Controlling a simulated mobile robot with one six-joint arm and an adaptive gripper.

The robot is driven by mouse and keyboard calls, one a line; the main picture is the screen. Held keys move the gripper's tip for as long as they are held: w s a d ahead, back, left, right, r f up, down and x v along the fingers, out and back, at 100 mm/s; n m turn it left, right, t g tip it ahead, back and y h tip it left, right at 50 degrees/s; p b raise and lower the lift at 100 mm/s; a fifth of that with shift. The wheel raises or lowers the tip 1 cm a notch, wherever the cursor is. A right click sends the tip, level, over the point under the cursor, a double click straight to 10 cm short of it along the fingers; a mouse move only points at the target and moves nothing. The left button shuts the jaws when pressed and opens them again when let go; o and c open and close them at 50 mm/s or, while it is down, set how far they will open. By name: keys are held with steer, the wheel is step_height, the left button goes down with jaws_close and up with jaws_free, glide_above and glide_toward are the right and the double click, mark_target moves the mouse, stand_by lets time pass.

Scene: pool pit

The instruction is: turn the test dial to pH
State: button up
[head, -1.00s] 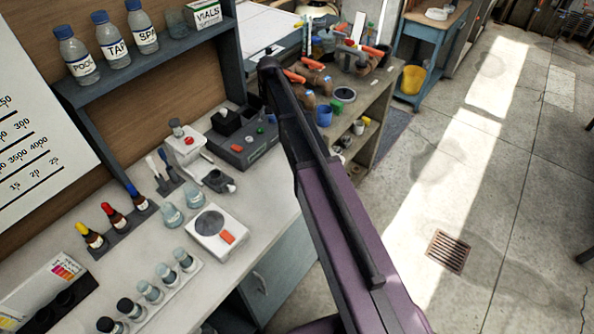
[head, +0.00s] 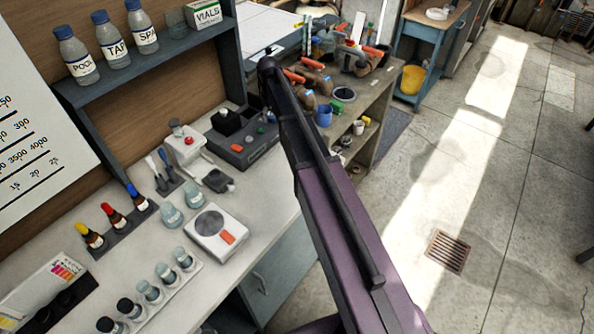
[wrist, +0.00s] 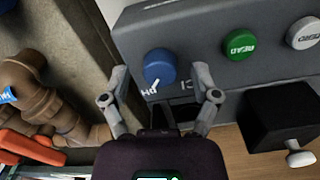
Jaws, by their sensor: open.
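The blue test dial (wrist: 160,66) sits on a grey instrument panel (wrist: 203,30) in the wrist view. A white mark shows at the dial's lower left edge, beside small white lettering (wrist: 148,92) that looks like pH. More lettering to the right is partly hidden and I cannot read it surely. My gripper (wrist: 159,97) is open, with one finger left and one right of the dial, both a little below it in the picture. I see no contact with the dial. In the head view the instrument (head: 228,150) stands on the bench, and my arm hides my gripper.
A green READ button (wrist: 239,44) and a white ZERO button (wrist: 303,33) sit right of the dial. A black block (wrist: 284,115) is below them. Brown and orange items (wrist: 38,90) lie left. In the head view, a white scale (head: 215,231) stands on the bench.

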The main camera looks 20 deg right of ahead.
mark_target(272, 116)
steer(key=shift+n, duration=0.6)
step_height(272, 116, up, 14)
steer(key=p, duration=1.4)
steer(key=s+f+m+b, duration=0.2)
steer(key=s+f+b, duration=0.1)
steer(key=s, duration=0.7)
steer(key=s+f+m+b, duration=0.2)
steer(key=s+f+b, duration=0.1)
steer(key=s, duration=0.7)
steer(key=s+f+m+b, duration=0.2)
steer(key=s+f+b, duration=0.2)
steer(key=s, duration=0.6)
steer(key=shift+d+f, duration=0.15)
steer(key=shift+s, duration=0.15)
steer(key=c, duration=0.3)
